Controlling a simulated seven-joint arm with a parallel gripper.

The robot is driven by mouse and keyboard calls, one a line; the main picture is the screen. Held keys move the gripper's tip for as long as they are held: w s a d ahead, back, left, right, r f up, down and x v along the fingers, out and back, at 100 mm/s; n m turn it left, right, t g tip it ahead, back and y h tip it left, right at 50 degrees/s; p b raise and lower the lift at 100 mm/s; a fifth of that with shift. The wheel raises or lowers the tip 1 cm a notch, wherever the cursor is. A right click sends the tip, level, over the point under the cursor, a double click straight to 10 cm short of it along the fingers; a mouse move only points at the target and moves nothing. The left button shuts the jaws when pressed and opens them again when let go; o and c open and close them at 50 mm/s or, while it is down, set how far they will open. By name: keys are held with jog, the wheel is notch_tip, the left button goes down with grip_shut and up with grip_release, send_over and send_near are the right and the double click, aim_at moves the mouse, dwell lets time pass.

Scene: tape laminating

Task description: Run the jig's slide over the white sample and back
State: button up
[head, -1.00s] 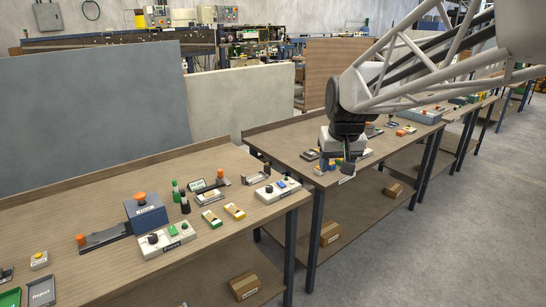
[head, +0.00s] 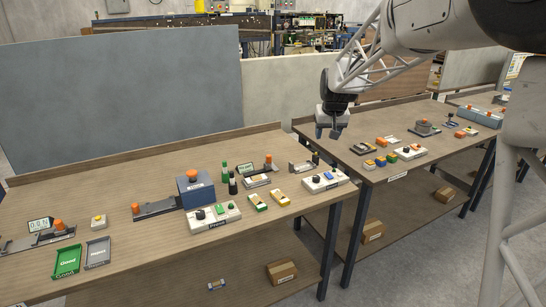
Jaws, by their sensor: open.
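My gripper (head: 328,133) is open and empty. It hangs above the back left part of the right-hand table (head: 350,160), apart from the things there. On the left-hand table, a blue block (head: 196,191) with an orange knob stands at the end of a dark flat track (head: 160,207), which has another orange knob at its left end. I cannot tell which of these is the jig with the slide, and I cannot make out the white sample.
White button panels stand on the left table (head: 212,217) and the right table (head: 405,153). Small coloured pieces (head: 381,161) lie in front of my gripper. Green (head: 67,261) and grey (head: 98,252) trays lie at the far left. A gap separates the tables.

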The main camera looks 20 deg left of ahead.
jog(key=w+a+f+n, duration=0.1)
jog(key=w+a+f, duration=0.6)
jog(key=w+a, duration=0.3)
jog(key=n, duration=0.1)
send_near(269, 155)
notch_tip(269, 155, down, 3)
jog(key=shift+w+d+r+y, duration=0.1)
jog(key=shift+w+y, duration=0.1)
jog(key=shift+y, duration=0.3)
jog(key=shift+x, duration=3.9)
jog(key=shift+d, duration=0.1)
grip_shut()
